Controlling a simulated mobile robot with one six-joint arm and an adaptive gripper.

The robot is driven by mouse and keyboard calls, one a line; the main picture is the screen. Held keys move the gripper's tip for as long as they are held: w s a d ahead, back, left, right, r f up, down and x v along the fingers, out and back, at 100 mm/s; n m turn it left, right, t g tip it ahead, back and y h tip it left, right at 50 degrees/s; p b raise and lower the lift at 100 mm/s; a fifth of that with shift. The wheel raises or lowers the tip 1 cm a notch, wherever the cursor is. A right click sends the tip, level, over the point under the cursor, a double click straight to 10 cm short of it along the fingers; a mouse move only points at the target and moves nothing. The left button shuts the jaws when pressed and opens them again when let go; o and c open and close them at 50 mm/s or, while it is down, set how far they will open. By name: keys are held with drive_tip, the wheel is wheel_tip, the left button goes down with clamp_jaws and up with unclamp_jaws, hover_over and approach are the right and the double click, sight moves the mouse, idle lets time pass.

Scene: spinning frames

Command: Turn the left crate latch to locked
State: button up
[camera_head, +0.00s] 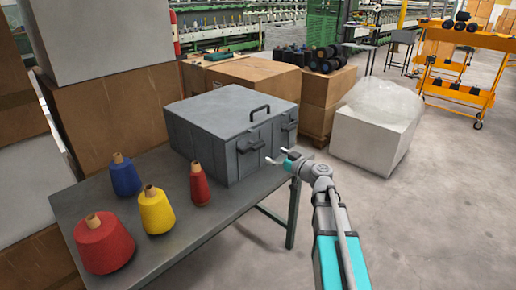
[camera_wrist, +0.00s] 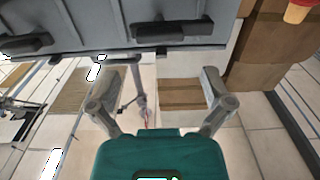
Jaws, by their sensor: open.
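The grey crate (camera_head: 222,120) stands closed on the table, with two dark latches on its front face. The left latch (camera_head: 251,146) has its bar lying roughly level. The right latch (camera_head: 289,126) also looks roughly level. My gripper (camera_head: 277,156) is open and empty, in front of the crate face and just right of and below the left latch, apart from it. In the wrist view, my gripper's fingers (camera_wrist: 160,88) are spread wide below the crate front (camera_wrist: 100,14). One latch bar (camera_wrist: 160,32) is above the gap between them and another (camera_wrist: 25,44) is at far left.
Blue (camera_head: 125,177), yellow (camera_head: 156,211), red (camera_head: 103,243) and small dark-red (camera_head: 199,186) yarn cones stand on the grey table (camera_head: 185,240), left of the crate. Cardboard boxes (camera_head: 240,78) stand behind. A white box (camera_head: 372,135) is on the floor behind right. Floor at right is clear.

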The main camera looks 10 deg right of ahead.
sight(260, 148)
drive_tip(key=x, duration=0.8)
drive_tip(key=c, duration=1)
drive_tip(key=shift+a, duration=0.15)
drive_tip(key=shift+c, duration=0.2)
